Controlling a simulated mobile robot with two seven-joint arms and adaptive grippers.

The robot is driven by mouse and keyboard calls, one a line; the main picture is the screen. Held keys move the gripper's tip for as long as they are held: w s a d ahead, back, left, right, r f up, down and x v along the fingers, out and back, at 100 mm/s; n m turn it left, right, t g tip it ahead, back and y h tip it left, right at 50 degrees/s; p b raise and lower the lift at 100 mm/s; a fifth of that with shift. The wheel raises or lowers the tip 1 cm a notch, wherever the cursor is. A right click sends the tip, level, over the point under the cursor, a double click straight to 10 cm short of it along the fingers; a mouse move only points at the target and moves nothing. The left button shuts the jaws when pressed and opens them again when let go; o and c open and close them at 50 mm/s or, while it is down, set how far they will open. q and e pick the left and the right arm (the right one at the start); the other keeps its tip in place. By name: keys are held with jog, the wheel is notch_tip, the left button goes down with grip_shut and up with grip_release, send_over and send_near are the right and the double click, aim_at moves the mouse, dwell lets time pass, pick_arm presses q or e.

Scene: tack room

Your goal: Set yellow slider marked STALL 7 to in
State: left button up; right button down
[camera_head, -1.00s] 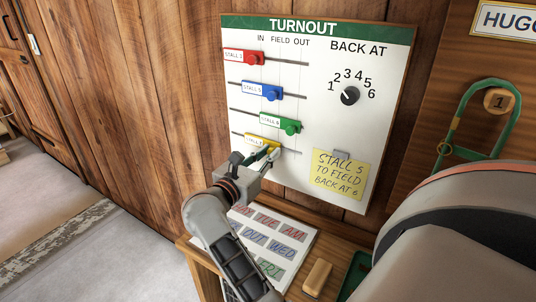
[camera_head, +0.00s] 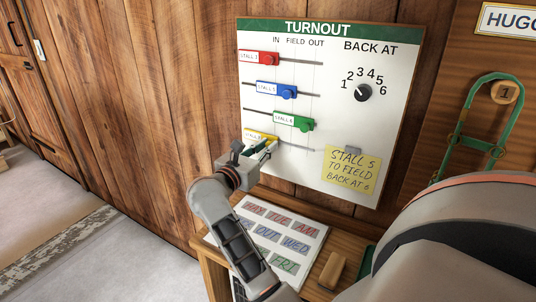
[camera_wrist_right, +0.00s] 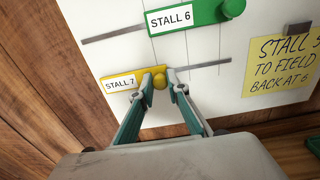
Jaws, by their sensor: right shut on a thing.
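The yellow slider marked STALL 7 (camera_wrist_right: 121,84) is on the lowest track of the white TURNOUT board (camera_head: 335,107). It also shows in the head view (camera_head: 262,134), partly hidden by my right gripper. Its knob (camera_wrist_right: 160,81) is at the left part of the track, at or close to the IN line. My right gripper (camera_wrist_right: 160,78) is shut on this knob, one finger on each side; in the head view it reaches the board from below left (camera_head: 262,148). My left gripper is not in view.
Above are the green STALL 6 slider (camera_head: 295,121), a blue slider (camera_head: 276,90) and a red slider (camera_head: 259,58). A black dial (camera_head: 363,92) and yellow note (camera_head: 350,168) are to the right. A lettered board (camera_head: 273,234) is below; a green halter (camera_head: 468,110) hangs at right.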

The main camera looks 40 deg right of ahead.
jog(key=shift+w+a+r, duration=0.1)
jog(key=shift+w, duration=0.3)
jog(key=c, duration=2)
grip_release()
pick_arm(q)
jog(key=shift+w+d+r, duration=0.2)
pick_arm(e)
jog(key=shift+o, duration=0.2)
jog(key=v, duration=0.7)
jog(key=shift+a, duration=0.3)
